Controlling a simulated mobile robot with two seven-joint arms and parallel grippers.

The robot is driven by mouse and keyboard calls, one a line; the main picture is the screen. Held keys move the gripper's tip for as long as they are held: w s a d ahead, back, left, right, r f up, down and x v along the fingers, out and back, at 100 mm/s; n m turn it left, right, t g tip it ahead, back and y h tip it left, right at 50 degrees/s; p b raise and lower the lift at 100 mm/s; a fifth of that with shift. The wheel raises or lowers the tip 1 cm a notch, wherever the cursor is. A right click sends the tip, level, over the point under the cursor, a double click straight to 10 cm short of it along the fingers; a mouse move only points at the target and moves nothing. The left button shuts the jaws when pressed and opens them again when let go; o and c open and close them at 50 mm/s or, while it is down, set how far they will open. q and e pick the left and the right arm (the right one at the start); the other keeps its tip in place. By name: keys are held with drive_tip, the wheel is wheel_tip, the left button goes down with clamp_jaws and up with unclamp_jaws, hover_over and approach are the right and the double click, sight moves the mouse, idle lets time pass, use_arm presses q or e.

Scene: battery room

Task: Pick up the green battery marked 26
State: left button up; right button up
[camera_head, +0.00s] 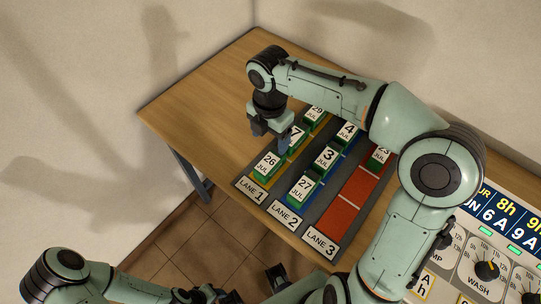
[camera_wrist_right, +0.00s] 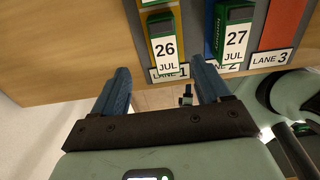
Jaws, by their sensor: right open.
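The green battery marked 26 JUL (camera_head: 267,166) stands at the front end of lane 1, just behind the lane label. It also shows in the right wrist view (camera_wrist_right: 164,45), at the top between the two finger lines. My right gripper (camera_head: 267,130) is above lane 1 near this battery, apart from it. Its blue fingers (camera_wrist_right: 160,65) are open with nothing between them. My left arm shows at the bottom left of the head view, and its gripper (camera_head: 210,295) is partly cut off by the frame edge.
Other dated green batteries stand close by: 7 behind in lane 1, 27 (camera_head: 303,187) and 3 (camera_head: 327,157) in lane 2. Lane 3 (camera_head: 340,215) is bare red at its front. The wooden table (camera_head: 190,100) is clear on the left. A control panel (camera_head: 480,265) lies at the right.

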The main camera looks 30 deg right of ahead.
sight(270, 161)
drive_tip(key=f, duration=0.3)
drive_tip(key=f+b, duration=0.1)
drive_tip(key=f, duration=0.2)
drive_tip(key=shift+s+a+f, duration=0.1)
drive_tip(key=shift+s+f, duration=0.1)
drive_tip(key=shift+f, duration=0.1)
drive_tip(key=f, duration=0.4)
drive_tip(key=shift+s+a+f+b, duration=0.1)
drive_tip(key=shift+s+a+b, duration=0.1)
drive_tip(key=shift+s+b, duration=0.2)
drive_tip(key=shift+w+f, duration=0.1)
drive_tip(key=shift+f, duration=0.4)
use_arm(q)
drive_tip(key=shift+s+f, duration=0.3)
drive_tip(key=shift+f, duration=0.3)
drive_tip(key=shift+s+f, duration=0.3)
drive_tip(key=shift+f, duration=0.25)
use_arm(e)
drive_tip(key=shift+r, duration=0.1)
clamp_jaws()
